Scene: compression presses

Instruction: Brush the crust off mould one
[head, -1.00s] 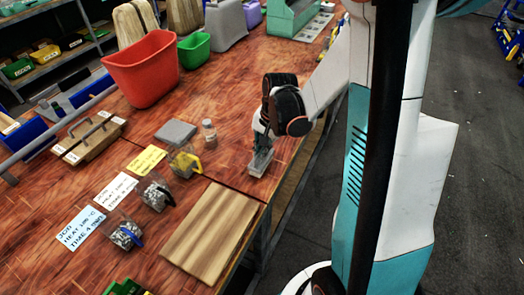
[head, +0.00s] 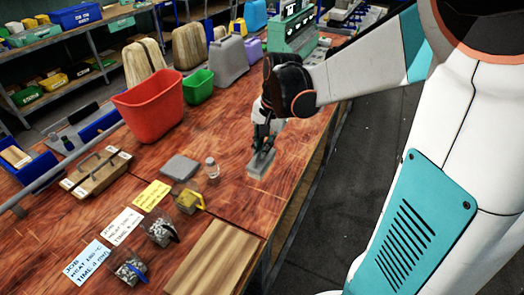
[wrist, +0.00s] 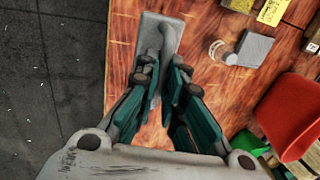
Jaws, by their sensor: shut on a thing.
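My gripper (head: 264,140) is shut on the upright grip of a grey flat-based tool (head: 260,165), which looks like the brush. In the wrist view the tool (wrist: 152,35) lies past the fingertips (wrist: 163,80), near the table edge; its underside is hidden. It seems to be a little above the table, though the gap is hard to judge.
A clear bottle (head: 211,168) and grey slab (head: 180,168) stand left of my gripper. A red bin (head: 150,105) and green bin (head: 198,87) are behind.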

